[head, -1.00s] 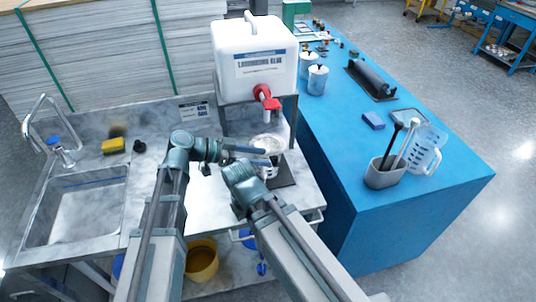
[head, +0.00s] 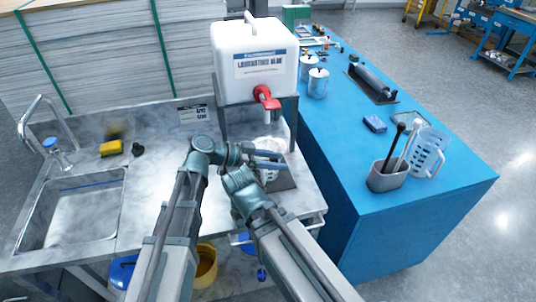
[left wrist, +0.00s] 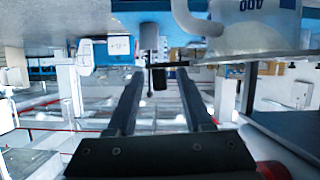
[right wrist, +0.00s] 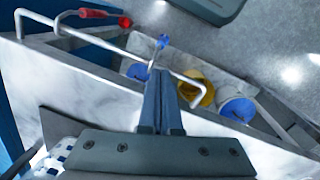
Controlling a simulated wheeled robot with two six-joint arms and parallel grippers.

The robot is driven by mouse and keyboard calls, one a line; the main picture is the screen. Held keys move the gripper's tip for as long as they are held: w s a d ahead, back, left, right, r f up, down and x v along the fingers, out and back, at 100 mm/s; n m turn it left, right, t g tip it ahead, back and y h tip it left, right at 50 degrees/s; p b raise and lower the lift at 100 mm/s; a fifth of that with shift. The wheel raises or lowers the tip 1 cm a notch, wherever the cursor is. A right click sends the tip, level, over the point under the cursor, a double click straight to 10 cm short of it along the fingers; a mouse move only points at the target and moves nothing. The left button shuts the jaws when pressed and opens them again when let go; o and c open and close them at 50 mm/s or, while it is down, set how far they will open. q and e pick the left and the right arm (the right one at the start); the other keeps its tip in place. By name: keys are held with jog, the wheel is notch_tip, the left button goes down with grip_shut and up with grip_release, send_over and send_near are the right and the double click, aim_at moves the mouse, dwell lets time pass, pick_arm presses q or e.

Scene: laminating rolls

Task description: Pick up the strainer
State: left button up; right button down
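The strainer (head: 270,144) seems to be the pale round piece on top of a clear measuring cup under the red tap. In the left wrist view a thin rim and dark handle (left wrist: 165,65), probably the strainer's, lie edge-on just beyond the fingertips. My left gripper (head: 284,160) is open beside the cup, its two fingers apart; in the left wrist view the gap (left wrist: 161,75) lines up with the dark handle. Contact cannot be told. My right gripper (right wrist: 161,72) is shut and empty, pointing down past the counter's front edge; its fingers are hidden in the head view.
A white glue container (head: 255,65) with a red tap (head: 266,98) stands above the cup. A sink (head: 75,208) and yellow sponge (head: 110,148) are at left. A blue table (head: 420,215) at right holds a utensil bin (head: 388,177). A yellow bucket (right wrist: 190,85) sits below the counter.

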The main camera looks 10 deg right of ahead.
pick_arm(q)
grip_shut()
jog(key=shift+r, duration=0.1)
